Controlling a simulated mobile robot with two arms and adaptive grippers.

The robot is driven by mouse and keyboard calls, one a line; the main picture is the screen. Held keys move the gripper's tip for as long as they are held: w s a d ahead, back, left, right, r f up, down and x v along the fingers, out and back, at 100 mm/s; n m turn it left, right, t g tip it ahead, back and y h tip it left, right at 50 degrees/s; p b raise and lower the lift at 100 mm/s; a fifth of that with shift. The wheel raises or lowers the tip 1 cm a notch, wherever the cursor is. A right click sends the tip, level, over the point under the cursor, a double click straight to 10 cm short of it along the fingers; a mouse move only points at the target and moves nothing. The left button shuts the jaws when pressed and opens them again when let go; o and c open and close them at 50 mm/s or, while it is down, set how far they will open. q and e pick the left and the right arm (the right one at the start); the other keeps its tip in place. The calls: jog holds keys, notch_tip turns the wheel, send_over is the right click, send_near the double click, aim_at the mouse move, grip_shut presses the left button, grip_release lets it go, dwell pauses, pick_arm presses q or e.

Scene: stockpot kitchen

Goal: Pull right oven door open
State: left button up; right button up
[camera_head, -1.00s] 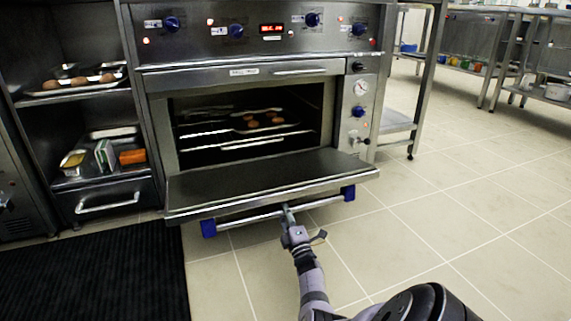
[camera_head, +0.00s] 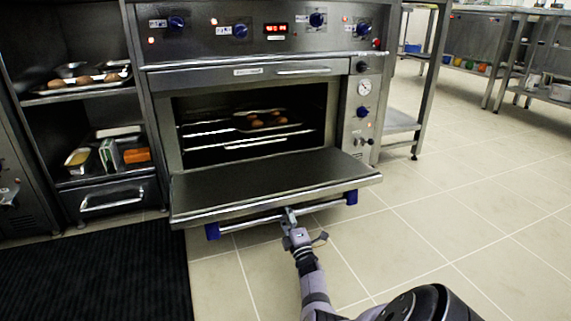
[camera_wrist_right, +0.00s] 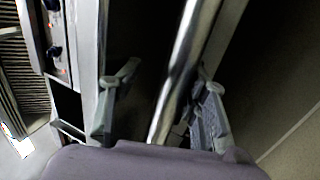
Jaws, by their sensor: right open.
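The oven door (camera_head: 270,187) is swung down, lying about level in front of the oven (camera_head: 250,70), whose cavity is in plain view. The door's metal bar handle (camera_head: 250,222), with blue end brackets, runs along its front edge. My right gripper (camera_head: 289,214) is at the middle of the handle. In the right wrist view, the handle bar (camera_wrist_right: 186,70) passes between the two spread fingers of this gripper (camera_wrist_right: 166,82). The gripper is open around the bar; whether a finger touches it I cannot tell. My left gripper is out of view.
Racks with round brown items (camera_head: 262,122) sit inside the oven. A shelf unit with trays (camera_head: 85,85) and a drawer (camera_head: 112,198) stands to the left. A black mat (camera_head: 95,275) lies on the floor at front left. The tiled floor (camera_head: 470,220) to the right is clear.

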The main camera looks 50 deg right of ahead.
aim_at(286, 190)
jog(key=shift+d+r, duration=0.1)
jog(key=shift+r, duration=0.05)
jog(key=shift+r, duration=0.25)
notch_tip(286, 190, up, 9)
jog(key=shift+r, duration=0.2)
dwell(0.3)
